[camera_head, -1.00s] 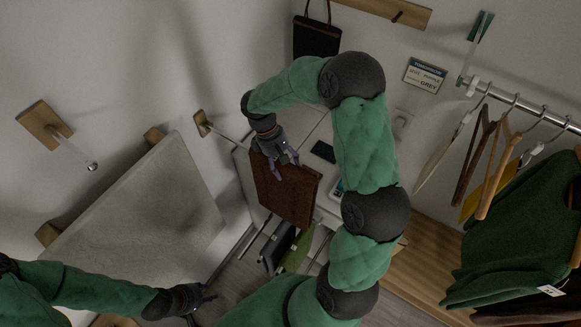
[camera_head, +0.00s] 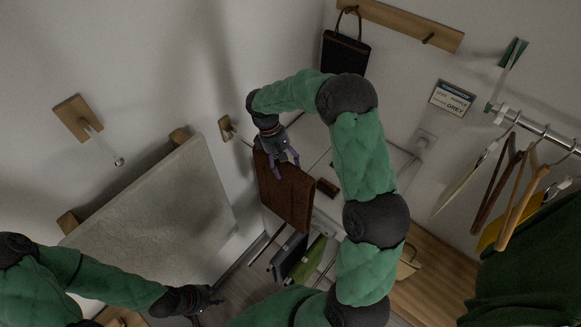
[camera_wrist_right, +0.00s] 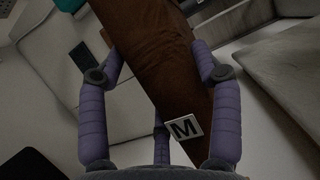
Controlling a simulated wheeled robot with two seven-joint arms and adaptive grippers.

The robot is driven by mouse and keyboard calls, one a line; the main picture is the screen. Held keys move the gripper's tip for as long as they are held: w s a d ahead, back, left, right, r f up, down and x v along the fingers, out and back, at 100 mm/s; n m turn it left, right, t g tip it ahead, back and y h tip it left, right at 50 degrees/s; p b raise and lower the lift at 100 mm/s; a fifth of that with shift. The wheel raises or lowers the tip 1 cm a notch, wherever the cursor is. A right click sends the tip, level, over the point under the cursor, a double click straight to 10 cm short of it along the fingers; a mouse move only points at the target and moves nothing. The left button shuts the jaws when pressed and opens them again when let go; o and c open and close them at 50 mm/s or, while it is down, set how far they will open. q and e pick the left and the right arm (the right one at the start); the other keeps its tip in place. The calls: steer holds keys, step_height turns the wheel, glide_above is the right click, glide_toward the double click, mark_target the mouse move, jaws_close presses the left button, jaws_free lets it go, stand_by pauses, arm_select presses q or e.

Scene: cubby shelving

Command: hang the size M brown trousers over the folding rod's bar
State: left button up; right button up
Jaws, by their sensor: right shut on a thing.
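The brown trousers (camera_head: 285,197) hang as a folded panel below my right gripper (camera_head: 287,158) in the head view. In the right wrist view the cloth (camera_wrist_right: 150,65) runs between the purple fingers, with a white M tag (camera_wrist_right: 184,129) on it. My right gripper is shut on it. A thin rod (camera_head: 244,142) runs from a small wooden wall mount (camera_head: 225,128) toward the trousers. My gripper and the cloth hide its far part, so I cannot tell whether the cloth touches it. My left gripper (camera_head: 208,306) is empty, low at left, with fingers apart.
Dark and green folded garments (camera_head: 310,262) hang on lower rods beneath the trousers. A grey padded panel (camera_head: 155,215) stands at left, below another wall rod (camera_head: 103,144). A black bag (camera_head: 345,52) hangs at the back. Hangers on a rail (camera_head: 540,128) fill the right.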

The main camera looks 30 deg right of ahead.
steer(key=w+a, duration=0.2)
steer(key=w, duration=0.4)
steer(key=shift+w+f, duration=0.25)
steer(key=shift+f, duration=0.2)
steer(key=shift+a, duration=0.1)
stand_by(0.3)
steer(key=o, duration=1.8)
steer(key=shift+c, duration=0.2)
steer(key=v, duration=1.2)
